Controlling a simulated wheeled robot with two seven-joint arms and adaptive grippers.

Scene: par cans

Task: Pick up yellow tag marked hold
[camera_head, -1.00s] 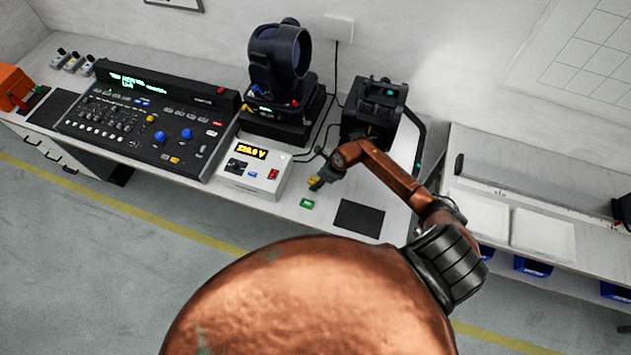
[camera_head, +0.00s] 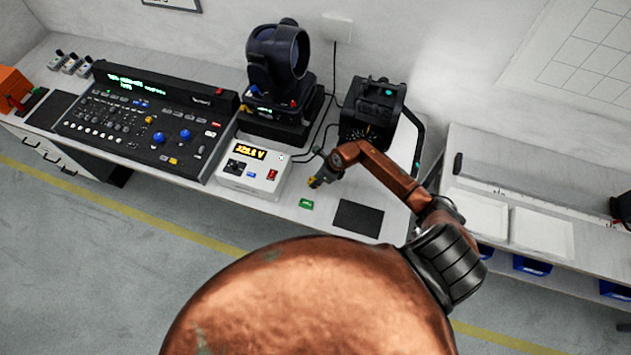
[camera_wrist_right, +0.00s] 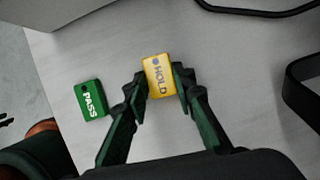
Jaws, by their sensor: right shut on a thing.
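The yellow tag marked HOLD (camera_wrist_right: 159,76) is between the two fingertips of my right gripper (camera_wrist_right: 160,84) in the right wrist view. The gripper is shut on the tag's sides, and the lettering faces the camera. In the head view my right gripper (camera_head: 322,178) is over the bench just right of the white voltage box, with a small bit of the yellow tag (camera_head: 313,183) showing at its tip. Whether the tag touches the bench is hard to tell. My left gripper is not in view.
A green PASS tag (camera_wrist_right: 90,100) lies left of the gripper; it also shows in the head view (camera_head: 306,204). A white voltage box (camera_head: 253,168) stands to the left. A dark mat (camera_head: 358,217) lies to the right. A black lamp unit (camera_head: 373,110) with cables stands behind.

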